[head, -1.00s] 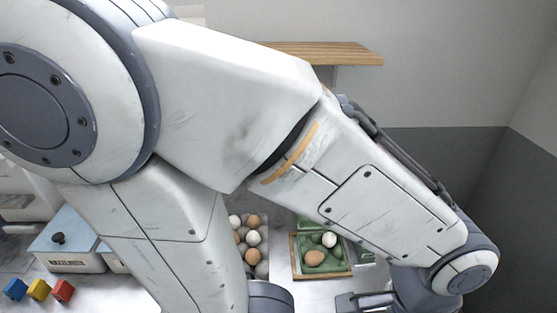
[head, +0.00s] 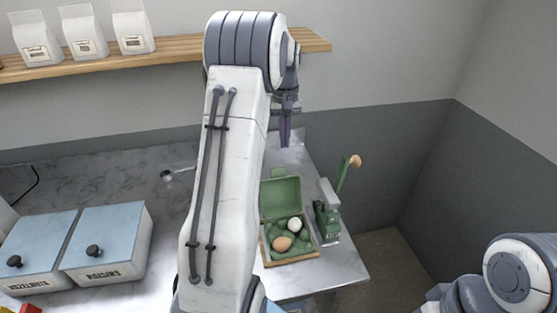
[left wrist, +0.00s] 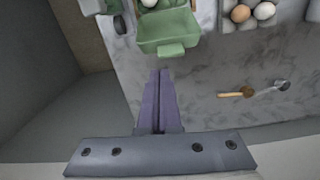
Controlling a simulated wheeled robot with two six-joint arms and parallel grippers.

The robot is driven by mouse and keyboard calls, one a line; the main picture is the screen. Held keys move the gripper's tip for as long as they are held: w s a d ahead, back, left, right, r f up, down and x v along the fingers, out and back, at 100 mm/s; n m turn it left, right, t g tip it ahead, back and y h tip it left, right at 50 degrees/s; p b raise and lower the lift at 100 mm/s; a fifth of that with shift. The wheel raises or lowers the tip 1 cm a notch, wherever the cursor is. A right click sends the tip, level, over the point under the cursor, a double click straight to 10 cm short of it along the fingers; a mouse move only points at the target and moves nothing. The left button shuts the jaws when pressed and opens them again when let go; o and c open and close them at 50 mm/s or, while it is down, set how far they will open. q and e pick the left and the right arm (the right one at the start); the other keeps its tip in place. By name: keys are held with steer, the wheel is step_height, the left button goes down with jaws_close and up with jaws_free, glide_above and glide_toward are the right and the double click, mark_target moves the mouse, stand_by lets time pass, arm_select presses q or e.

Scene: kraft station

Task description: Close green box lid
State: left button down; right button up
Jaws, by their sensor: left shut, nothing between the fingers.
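The green box (head: 270,236) sits in a wooden tray on the counter in the head view, with a white egg (head: 295,225) and a brown egg (head: 282,243) in it. Its green lid (head: 281,198) stands open at the back, with a small tab on its far edge. My left gripper (head: 285,141) is shut and empty, above and behind the lid, fingers pointing down. In the left wrist view, the purple fingers (left wrist: 160,72) end just short of the lid (left wrist: 168,33) and its tab, apparently apart from it. My right gripper is out of view.
A green device (head: 326,220) with a grey top stands close right of the box. Blue-lidded boxes (head: 105,245) stand at the left. A shelf (head: 150,58) runs above.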

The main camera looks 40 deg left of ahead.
arm_select(q)
step_height(320, 180, down, 9)
steer(key=a+n+p, duration=0.1)
steer(key=a+p, duration=0.1)
steer(key=shift+a+f+p, duration=0.2)
steer(key=shift+a+p, duration=0.1)
steer(key=shift+p, duration=0.1)
stand_by(0.3)
